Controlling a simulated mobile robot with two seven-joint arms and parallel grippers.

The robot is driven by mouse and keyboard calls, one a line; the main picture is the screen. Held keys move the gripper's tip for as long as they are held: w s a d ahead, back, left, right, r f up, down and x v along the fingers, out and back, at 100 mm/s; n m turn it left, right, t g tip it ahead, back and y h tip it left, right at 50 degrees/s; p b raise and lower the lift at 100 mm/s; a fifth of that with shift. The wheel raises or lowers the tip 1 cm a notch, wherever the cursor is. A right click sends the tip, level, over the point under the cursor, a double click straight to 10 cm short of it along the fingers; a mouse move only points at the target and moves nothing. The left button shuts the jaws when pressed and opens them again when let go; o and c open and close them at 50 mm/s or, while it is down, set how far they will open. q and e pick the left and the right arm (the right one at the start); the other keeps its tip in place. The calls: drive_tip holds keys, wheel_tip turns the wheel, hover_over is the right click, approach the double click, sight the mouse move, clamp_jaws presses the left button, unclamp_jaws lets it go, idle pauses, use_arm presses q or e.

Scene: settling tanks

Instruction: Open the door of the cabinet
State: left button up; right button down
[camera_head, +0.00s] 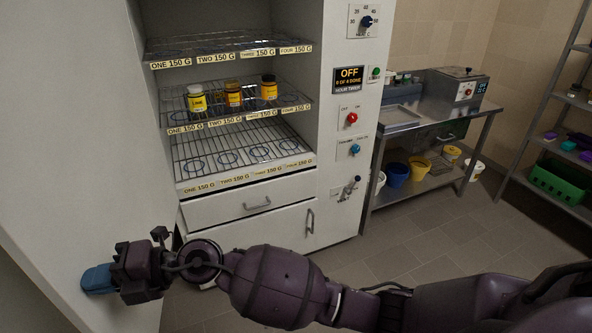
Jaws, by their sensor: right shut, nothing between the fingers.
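The white cabinet (327,120) stands in front of me, with its shelf compartment open to view. Its large door (60,130) appears as the broad white panel on the left, swung well away from the front. My right arm reaches across the bottom of the picture from the right. My right gripper (97,279) is shut and empty, its blue fingers at the lower part of the door's inner face. Whether they touch it I cannot tell. The door's handle is not visible. My left gripper is out of view.
Wire shelves hold several yellow jars (233,94). Below are a drawer (225,206) and a lower panel with a handle (310,220). Control knobs (352,118) line the cabinet's right side. A metal bench (425,122) and a rack (545,110) stand right. Floor between them is clear.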

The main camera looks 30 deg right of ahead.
sight(74, 283)
drive_tip(key=shift+p+x, duration=0.55)
drive_tip(key=shift+x, duration=1.5)
drive_tip(key=shift+d, duration=0.15)
